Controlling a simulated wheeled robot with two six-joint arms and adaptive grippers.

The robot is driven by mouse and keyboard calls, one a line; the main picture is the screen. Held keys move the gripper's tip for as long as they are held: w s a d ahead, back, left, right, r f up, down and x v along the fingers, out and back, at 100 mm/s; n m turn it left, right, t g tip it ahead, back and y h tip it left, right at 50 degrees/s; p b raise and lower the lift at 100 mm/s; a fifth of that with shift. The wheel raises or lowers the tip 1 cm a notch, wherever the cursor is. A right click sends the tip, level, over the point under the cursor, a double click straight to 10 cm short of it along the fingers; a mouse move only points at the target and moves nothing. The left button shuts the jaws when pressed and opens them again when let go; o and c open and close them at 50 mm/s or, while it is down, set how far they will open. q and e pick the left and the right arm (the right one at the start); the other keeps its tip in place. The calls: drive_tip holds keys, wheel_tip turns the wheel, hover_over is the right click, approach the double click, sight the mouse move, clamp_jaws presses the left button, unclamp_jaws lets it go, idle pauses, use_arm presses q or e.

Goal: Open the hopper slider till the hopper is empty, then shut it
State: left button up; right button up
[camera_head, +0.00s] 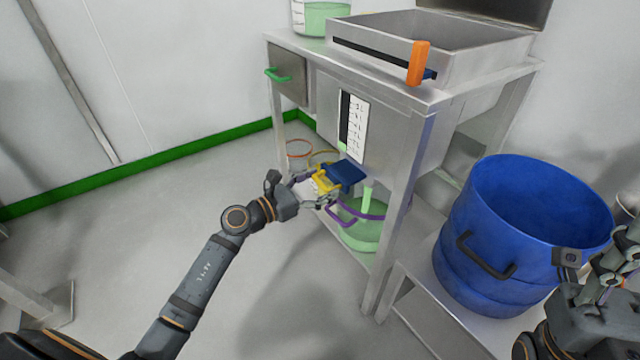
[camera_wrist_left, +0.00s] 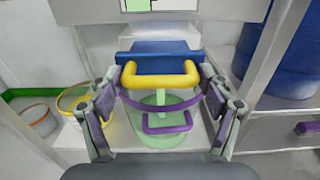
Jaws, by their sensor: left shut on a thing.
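The steel hopper (camera_head: 385,130) has a scaled window (camera_head: 353,125) on its front, mostly dark with a little green low down. Below it the slider, a blue plate (camera_head: 347,174) with a yellow handle (camera_head: 325,181), sticks out. My left gripper (camera_head: 318,187) is shut on the yellow handle; its fingers flank the handle in the left wrist view (camera_wrist_left: 160,75). A pale green stream (camera_head: 367,198) falls beside the slider into a see-through container (camera_head: 362,240) with a purple rim and handle, holding green material. My right gripper (camera_head: 612,275) is at the right edge, its jaws unclear.
A large blue drum (camera_head: 500,250) stands on a low steel stand at right. A steel tray (camera_head: 460,65) with an orange handle (camera_head: 418,63) and a green-filled beaker (camera_head: 322,18) are on top. A yellow-rimmed bucket (camera_wrist_left: 72,100) is beside the container. Floor at left is clear.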

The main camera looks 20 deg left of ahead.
use_arm(q)
drive_tip(key=o, duration=1.3)
drive_tip(key=shift+f, duration=0.1)
drive_tip(key=shift+o, duration=1.3)
drive_tip(key=shift+s+a, duration=0.1)
drive_tip(key=v, duration=0.7)
drive_tip(key=shift+s+a, duration=0.15)
drive_tip(key=shift+s, duration=0.05)
